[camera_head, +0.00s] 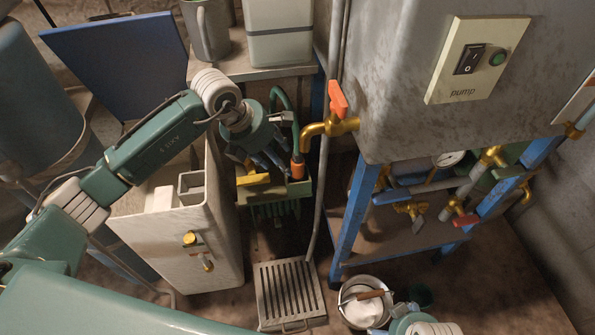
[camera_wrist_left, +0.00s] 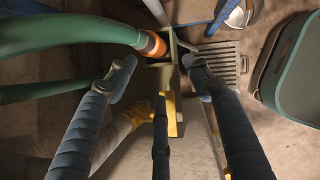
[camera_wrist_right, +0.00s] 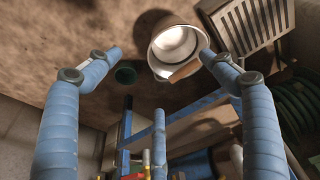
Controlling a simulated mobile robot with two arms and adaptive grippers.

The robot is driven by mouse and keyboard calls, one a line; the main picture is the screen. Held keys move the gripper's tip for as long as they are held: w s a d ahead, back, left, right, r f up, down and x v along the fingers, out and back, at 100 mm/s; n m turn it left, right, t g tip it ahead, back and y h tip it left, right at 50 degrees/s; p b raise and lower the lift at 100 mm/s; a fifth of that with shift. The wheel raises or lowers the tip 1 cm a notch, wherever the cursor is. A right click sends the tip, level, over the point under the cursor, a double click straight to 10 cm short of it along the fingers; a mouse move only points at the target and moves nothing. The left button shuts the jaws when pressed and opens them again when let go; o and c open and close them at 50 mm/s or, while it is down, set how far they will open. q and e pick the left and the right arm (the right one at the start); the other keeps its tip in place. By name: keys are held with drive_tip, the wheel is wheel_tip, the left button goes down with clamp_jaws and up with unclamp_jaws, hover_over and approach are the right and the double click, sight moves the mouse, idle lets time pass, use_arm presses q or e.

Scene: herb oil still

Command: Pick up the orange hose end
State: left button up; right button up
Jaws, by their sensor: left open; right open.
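The orange hose end (camera_head: 297,169) is the collar on a green hose (camera_head: 276,100). It sits at the right end of a green holder (camera_head: 297,188). In the left wrist view, the hose end (camera_wrist_left: 154,44) lies just beyond and between my left fingertips, with the green hose (camera_wrist_left: 70,32) running off to the left. My left gripper (camera_head: 272,158) is open and empty, just left of the hose end; its fingers also show in the left wrist view (camera_wrist_left: 158,64). My right gripper (camera_wrist_right: 160,56) is open and empty, low down near a white bucket (camera_wrist_right: 176,42).
A brass tap with an orange handle (camera_head: 338,100) juts out just right of the hose end. A yellow item (camera_head: 253,180) lies on the holder. A pale cabinet (camera_head: 180,245) stands left, a metal tank (camera_head: 400,110) right. A floor grate (camera_head: 289,290) lies below.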

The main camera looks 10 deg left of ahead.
sight(296, 160)
use_arm(q)
drive_tip(key=shift+w+d, duration=1.2)
drive_tip(key=x, duration=0.4)
drive_tip(key=shift+b, duration=0.4)
drive_tip(key=shift+w+d+f, duration=0.15)
drive_tip(key=shift+w+f, duration=0.05)
drive_tip(key=shift+f, duration=0.25)
clamp_jaws()
use_arm(e)
wheel_tip(296, 160, up, 3)
drive_tip(key=shift+w+r, duration=0.15)
drive_tip(key=shift+r, duration=0.05)
